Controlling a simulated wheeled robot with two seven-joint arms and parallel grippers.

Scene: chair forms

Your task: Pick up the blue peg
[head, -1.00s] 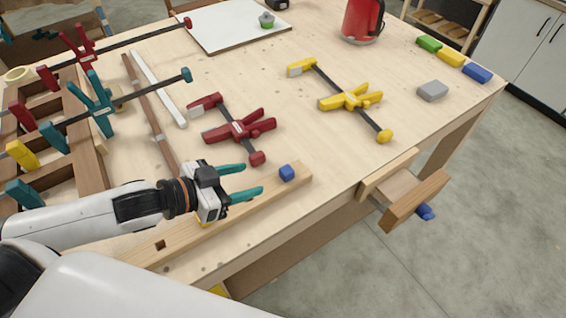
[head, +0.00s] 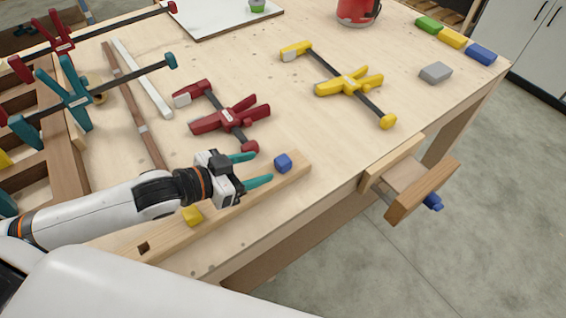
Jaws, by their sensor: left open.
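My right gripper is not in the view.
A wooden vise (head: 408,188) juts from the front edge.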

